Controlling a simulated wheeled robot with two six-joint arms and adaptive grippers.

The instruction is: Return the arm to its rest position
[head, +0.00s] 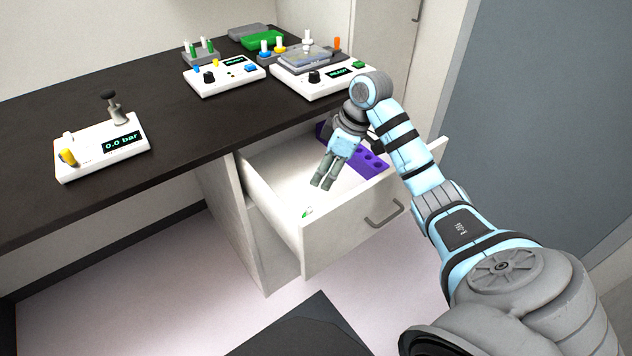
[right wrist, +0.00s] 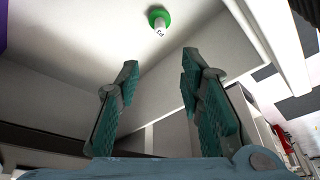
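My right arm (head: 405,150) reaches in from the right side of the head view and bends down over the open drawer (head: 285,170). My right gripper (head: 323,183) hangs above the drawer, its fingers pointing down. In the right wrist view its two fingers (right wrist: 160,90) stand apart with nothing between them. A small vial with a green cap (head: 308,211) lies in the drawer near its front left corner, apart from the fingers. It also shows in the right wrist view (right wrist: 159,20), beyond the fingertips. My left gripper is not in view.
A purple rack (head: 370,163) sits in the drawer, partly behind my gripper. The dark countertop (head: 150,185) carries a pressure device (head: 95,158) reading 0.0 bar and two other white devices (head: 225,82) (head: 310,88). The drawer handle (head: 385,217) sticks out in front.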

